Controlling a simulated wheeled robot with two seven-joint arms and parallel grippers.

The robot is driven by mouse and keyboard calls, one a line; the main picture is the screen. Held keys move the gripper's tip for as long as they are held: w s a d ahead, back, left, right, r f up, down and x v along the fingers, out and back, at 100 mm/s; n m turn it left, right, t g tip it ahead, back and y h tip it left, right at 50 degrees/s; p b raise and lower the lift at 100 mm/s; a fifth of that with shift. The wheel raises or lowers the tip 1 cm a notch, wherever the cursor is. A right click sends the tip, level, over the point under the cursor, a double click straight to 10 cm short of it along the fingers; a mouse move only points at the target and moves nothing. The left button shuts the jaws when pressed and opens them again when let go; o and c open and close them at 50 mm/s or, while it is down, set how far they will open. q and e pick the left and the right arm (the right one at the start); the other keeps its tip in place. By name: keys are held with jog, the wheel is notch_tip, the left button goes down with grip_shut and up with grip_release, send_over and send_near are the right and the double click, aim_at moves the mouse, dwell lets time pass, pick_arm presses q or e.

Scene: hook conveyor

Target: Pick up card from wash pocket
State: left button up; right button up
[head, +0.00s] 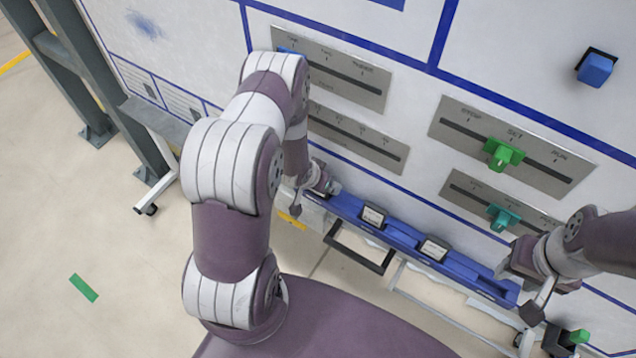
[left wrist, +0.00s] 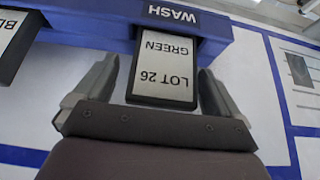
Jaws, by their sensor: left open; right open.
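My left gripper (left wrist: 157,72) is open, with one finger on each side of the card; I see a gap on both sides. In the head view my left gripper (head: 318,184) is at the rail's left end, and the card there is mostly hidden by it. My right gripper (head: 522,276) is at the rail's right end; its fingertips are hard to make out.
The blue rail (head: 400,237) holds two more cards, one nearer (head: 373,216) and one further right (head: 433,249). Above it, the wall panel has slider plates, with a green knob (head: 502,154) and a teal knob (head: 501,217). A blue block (head: 595,69) sticks out at upper right.

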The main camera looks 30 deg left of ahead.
pick_arm(q)
jog(key=shift+w+f, duration=0.2)
jog(key=shift+w, duration=0.05)
jog(key=shift+a, duration=0.1)
jog(key=shift+c, duration=1.2)
jog(key=shift+a, duration=0.1)
jog(key=c, duration=0.8)
jog(key=shift+s, duration=0.1)
